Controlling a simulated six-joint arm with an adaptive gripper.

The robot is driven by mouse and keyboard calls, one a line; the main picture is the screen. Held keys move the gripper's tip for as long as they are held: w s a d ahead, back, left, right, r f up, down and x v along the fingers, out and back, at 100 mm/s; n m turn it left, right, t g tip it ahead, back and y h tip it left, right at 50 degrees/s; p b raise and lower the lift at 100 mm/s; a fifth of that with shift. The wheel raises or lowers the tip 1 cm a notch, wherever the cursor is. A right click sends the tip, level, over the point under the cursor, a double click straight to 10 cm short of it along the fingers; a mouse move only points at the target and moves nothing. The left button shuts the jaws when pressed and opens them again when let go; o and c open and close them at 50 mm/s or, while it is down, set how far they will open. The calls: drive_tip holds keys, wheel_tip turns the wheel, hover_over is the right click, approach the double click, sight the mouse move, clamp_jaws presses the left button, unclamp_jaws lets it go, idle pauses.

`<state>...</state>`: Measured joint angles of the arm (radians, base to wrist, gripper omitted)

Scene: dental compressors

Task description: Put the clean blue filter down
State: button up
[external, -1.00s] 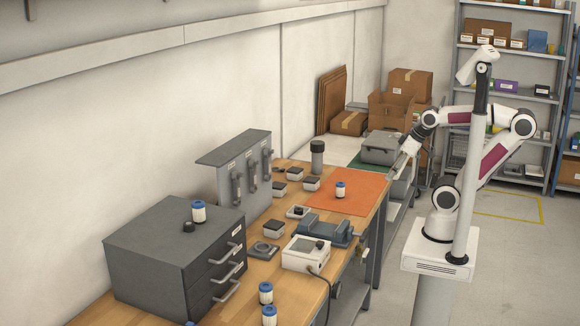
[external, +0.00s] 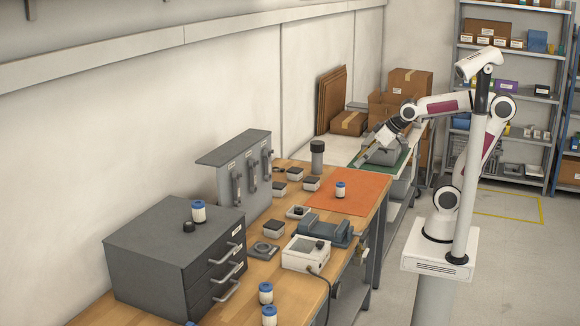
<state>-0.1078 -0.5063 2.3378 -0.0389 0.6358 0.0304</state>
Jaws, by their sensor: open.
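A small white filter with a blue top (external: 340,190) stands upright on the orange mat (external: 370,202) on the wooden bench. Similar blue-topped filters stand on the grey drawer cabinet (external: 198,212) and near the bench's front edge, one of them here (external: 266,293) and another just below it (external: 269,316). I cannot tell by looks which is clean. My gripper (external: 363,160) is open, pointing down and left, above and behind the orange mat, in front of the grey case. I see nothing in it. It is apart from the filter on the mat.
A dark cylinder (external: 317,158) stands left behind the mat. A grey vise (external: 325,233) and a white device with a cable (external: 305,253) stand in front of it. Several small boxes lie to the left. A grey case (external: 383,147) sits on a green mat behind. Most of the orange mat is bare.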

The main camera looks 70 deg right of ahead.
drive_tip(key=w+a+r+n+t+y, duration=0.2)
drive_tip(key=w+a+r, duration=0.1)
drive_tip(key=w+a, duration=0.9)
drive_tip(key=w+a+r+n+t+y, duration=0.2)
drive_tip(key=w+a, duration=0.7)
drive_tip(key=w, duration=0.4)
drive_tip(key=n+t+y, duration=0.1)
drive_tip(key=n+y, duration=0.3)
drive_tip(key=y, duration=0.4)
approach(203, 202)
drive_tip(key=shift+x, duration=1.2)
drive_tip(key=shift+w+d+f, duration=0.1)
drive_tip(key=shift+d+f, duration=0.05)
drive_tip(key=shift+x, duration=1.3)
drive_tip(key=shift+f+x, duration=0.15)
drive_tip(key=shift+x, duration=1.15)
drive_tip(key=shift+f+x, duration=0.15)
drive_tip(key=shift+x, duration=1.1)
